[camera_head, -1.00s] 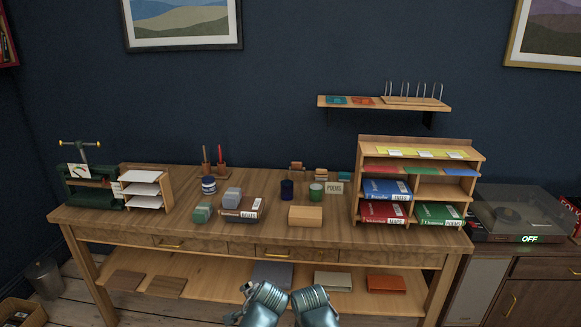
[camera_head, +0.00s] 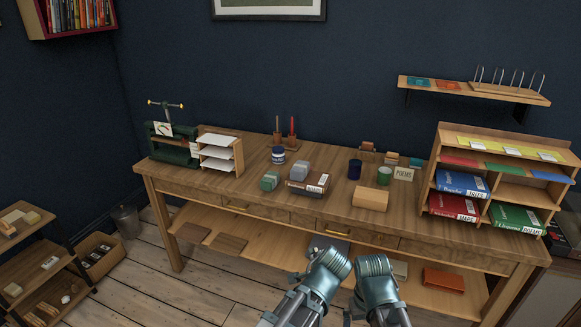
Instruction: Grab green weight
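A small green block-like weight (camera_head: 270,181) sits on the wooden table, left of a dark book (camera_head: 308,184). A grey block of similar shape (camera_head: 300,170) is beside it, at the back left of the book. My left gripper (camera_head: 322,250) and my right gripper (camera_head: 372,262) are low in the middle of the view, in front of the table and well apart from the green weight. Their fingers are small and partly hidden by the wrists, so their opening cannot be told. Nothing is visibly held.
A green press (camera_head: 172,145) and a paper rack (camera_head: 220,153) stand at the table's left. A book rack (camera_head: 500,188) fills the right end. Floor (camera_head: 150,285) is open at left.

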